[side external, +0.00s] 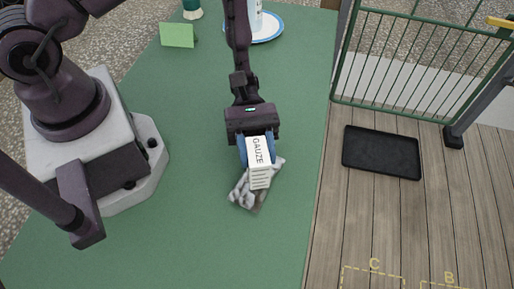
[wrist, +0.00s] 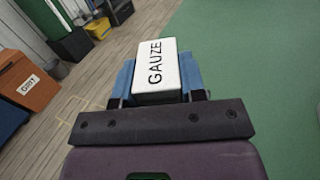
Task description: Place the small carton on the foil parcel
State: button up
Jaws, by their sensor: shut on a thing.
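The small carton (side external: 259,161) is a white box marked GAUZE. My gripper (side external: 257,150) is shut on it, with a blue finger on each side. In the wrist view the carton (wrist: 157,72) sits between the blue fingers of my gripper (wrist: 157,82). The foil parcel (side external: 243,195) is a crumpled silvery packet on the green table, just below and partly behind the carton in the side view. The carton covers part of the parcel, and I cannot tell whether they touch. The parcel does not show in the wrist view.
The green table (side external: 205,110) is mostly clear around the parcel. A plate with a blue rim (side external: 270,36) bearing a bottle, and a green card (side external: 177,35), stand at the far end. A black tray (side external: 381,152) lies on the plank floor at right, near a green gate (side external: 430,60).

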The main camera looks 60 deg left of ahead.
jog(key=o, duration=0.9)
jog(key=shift+f, duration=0.1)
jog(key=v, duration=1.2)
jog(key=s+a+r+m+t+y, duration=0.2)
jog(key=s+r+m+t+y, duration=0.1)
jog(key=r, duration=0.6)
jog(key=s+a+r+m+t+y, duration=0.3)
jog(key=r+m+t+y, duration=0.2)
jog(key=r+y, duration=0.3)
jog(key=s+a+r+m+t+y, duration=0.3)
jog(key=r+m+t+y, duration=0.1)
jog(key=r, duration=0.6)
jog(key=shift+s+r+m+y, duration=0.2)
jog(key=shift+s+m+y, duration=0.05)
jog(key=shift+m+y, duration=0.55)
